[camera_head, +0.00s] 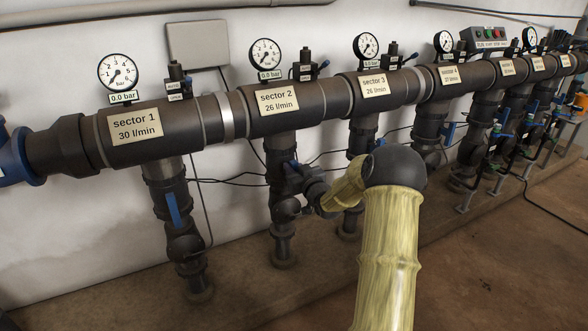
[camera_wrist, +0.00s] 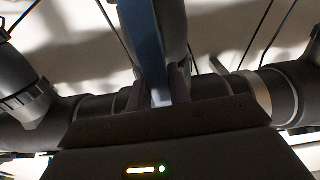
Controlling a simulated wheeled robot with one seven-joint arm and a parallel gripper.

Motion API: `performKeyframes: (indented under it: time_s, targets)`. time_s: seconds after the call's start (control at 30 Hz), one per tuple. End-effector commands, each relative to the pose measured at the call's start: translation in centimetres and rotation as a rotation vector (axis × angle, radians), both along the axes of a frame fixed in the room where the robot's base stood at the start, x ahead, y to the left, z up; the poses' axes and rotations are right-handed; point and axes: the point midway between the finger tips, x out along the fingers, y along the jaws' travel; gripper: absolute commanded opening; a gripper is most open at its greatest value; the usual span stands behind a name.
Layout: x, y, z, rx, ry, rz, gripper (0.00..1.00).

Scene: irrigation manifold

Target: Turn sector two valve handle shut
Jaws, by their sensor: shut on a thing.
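The sector 2 label (camera_head: 277,100) is on the thick dark manifold pipe, with its drop pipe (camera_head: 282,150) below. My gripper (camera_head: 292,172) is at this drop pipe, reaching in from the right. Only a small bit of the blue valve handle (camera_head: 294,163) shows there; the gripper hides the rest. In the wrist view the blue handle (camera_wrist: 146,45) is a long flat bar running from the top edge down between my gripper's fingers (camera_wrist: 164,90). The fingers are shut on it. The handle's exact angle to its pipe is hard to tell.
The sector 1 drop pipe with its blue handle (camera_head: 172,208) stands to the left. The sector 3 drop pipe (camera_head: 362,140) is close on the right, partly behind my arm. Thin black cables (camera_head: 225,181) run along the wall. The brown floor (camera_head: 490,260) at right is clear.

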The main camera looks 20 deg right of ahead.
Motion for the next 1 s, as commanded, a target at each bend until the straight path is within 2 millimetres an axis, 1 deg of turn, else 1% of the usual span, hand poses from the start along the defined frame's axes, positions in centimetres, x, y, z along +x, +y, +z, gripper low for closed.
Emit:
performKeyframes:
  time_s: [0.17,0.37,1.0]
  targets:
    - [0.0,0.3,-0.1,-0.075,-0.002,0.002,0.00]
    - [0.0,0.8,-0.3,-0.212,-0.009,0.002,0.00]
    - [-0.1,2.5,-1.6,-0.808,-0.028,0.003,0.00]
